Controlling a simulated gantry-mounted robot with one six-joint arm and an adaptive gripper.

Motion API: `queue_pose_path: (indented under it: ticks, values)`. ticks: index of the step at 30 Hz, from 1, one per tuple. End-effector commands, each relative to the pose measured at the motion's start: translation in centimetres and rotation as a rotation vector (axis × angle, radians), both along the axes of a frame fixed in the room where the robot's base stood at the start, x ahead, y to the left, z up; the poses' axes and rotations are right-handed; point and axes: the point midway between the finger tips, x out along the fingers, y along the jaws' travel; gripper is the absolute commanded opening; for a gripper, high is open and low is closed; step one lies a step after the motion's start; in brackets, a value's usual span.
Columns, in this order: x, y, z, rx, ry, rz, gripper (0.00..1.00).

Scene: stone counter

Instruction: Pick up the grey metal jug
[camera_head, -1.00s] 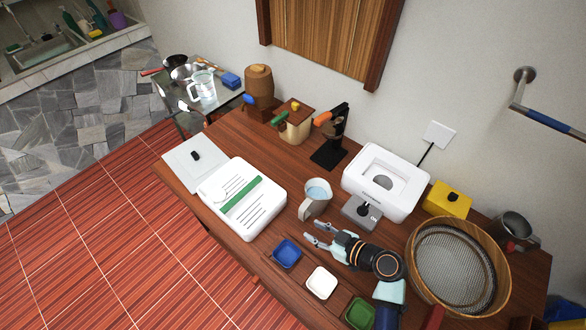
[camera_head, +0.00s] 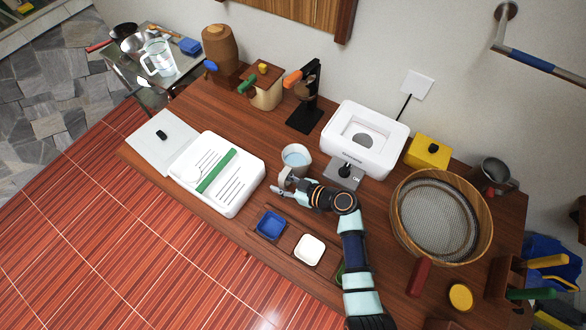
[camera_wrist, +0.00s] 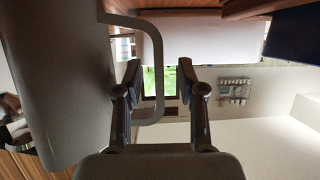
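A light grey jug (camera_head: 296,157) with pale blue contents stands upright on the wooden table in the head view, in front of the white machine. In the wrist view its grey wall (camera_wrist: 60,70) fills the left side, and its handle (camera_wrist: 157,60) runs down between my fingers. My gripper (camera_head: 281,182) is at the jug's near side, around the handle. In the wrist view my gripper (camera_wrist: 160,70) has its two fingers apart, with visible gaps beside the handle, so it is open. The far parts of the fingers are partly hidden in the head view.
A grey box (camera_head: 343,173) and a white machine (camera_head: 366,139) stand right of the jug. A white panelled device (camera_head: 222,174) lies to the left. Blue (camera_head: 270,225) and white (camera_head: 310,250) dishes are in front. A darker metal mug (camera_head: 494,172) stands far right behind a sieve (camera_head: 438,217).

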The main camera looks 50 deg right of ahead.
Motion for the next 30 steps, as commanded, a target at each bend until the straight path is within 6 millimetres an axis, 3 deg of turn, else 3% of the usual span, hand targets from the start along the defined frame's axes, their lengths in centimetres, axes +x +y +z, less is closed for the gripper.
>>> queue_pose_path:
  ticks: [6, 14, 30]
  values:
    - [0.22, 0.03, -0.08, 0.001, 0.0, 0.0, 0.4]
    - [0.2, 0.03, -0.07, 0.001, 0.0, 0.0, 0.0]
    - [0.24, -0.04, 0.09, -0.001, -0.003, -0.001, 0.0]
